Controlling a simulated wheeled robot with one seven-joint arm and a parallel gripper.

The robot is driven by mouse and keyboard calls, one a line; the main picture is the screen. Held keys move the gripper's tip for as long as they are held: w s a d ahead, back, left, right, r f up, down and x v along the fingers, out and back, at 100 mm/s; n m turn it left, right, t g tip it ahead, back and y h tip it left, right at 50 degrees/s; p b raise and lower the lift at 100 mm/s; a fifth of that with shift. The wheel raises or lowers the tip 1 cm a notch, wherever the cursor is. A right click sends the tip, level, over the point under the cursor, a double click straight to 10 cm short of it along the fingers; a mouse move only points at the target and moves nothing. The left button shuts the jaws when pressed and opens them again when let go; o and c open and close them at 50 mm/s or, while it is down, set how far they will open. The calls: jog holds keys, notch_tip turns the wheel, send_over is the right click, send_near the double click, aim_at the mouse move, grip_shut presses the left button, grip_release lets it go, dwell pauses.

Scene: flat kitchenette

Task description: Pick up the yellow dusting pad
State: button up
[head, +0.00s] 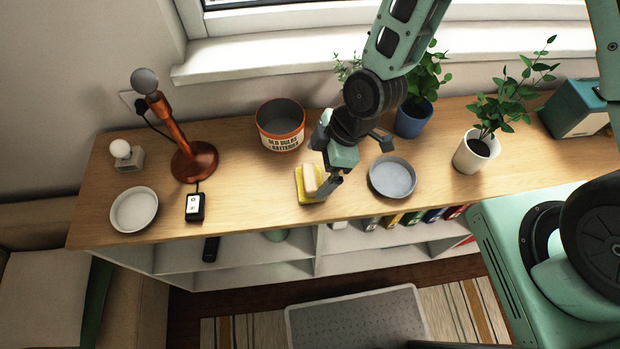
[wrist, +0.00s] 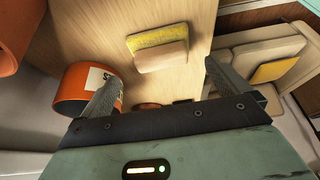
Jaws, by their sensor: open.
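The yellow dusting pad (head: 299,186) lies on the wooden shelf top near its front edge, with a pale beige block or handle (head: 309,179) along its upper side. In the wrist view the yellow pad (wrist: 158,36) shows beyond the fingertips, roughly between them in width. My gripper (head: 357,170) hangs just right of the pad, its fingers spread and empty. In the head view one finger overlaps the pad's right edge. In the wrist view both fingers (wrist: 164,84) stand apart from the pad, with nothing between them.
An orange-rimmed battery bin (head: 281,126) stands behind the pad, and a grey-blue dish (head: 393,178) lies to its right. A blue pot (head: 413,120) and a white pot (head: 476,153) hold plants. A copper lamp (head: 194,160) and white bowl (head: 134,210) are left.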

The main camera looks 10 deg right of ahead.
aim_at(310, 176)
jog(key=shift+p+x, duration=1.1)
jog(key=shift+x, duration=1.6)
jog(key=shift+s, duration=0.15)
jog(key=c, duration=1)
jog(key=shift+r, duration=0.1)
notch_tip(310, 176, up, 10)
jog(key=shift+f+b, duration=0.1)
jog(key=shift+b, duration=1)
jog(key=o, duration=0.4)
jog(key=shift+c, duration=1.1)
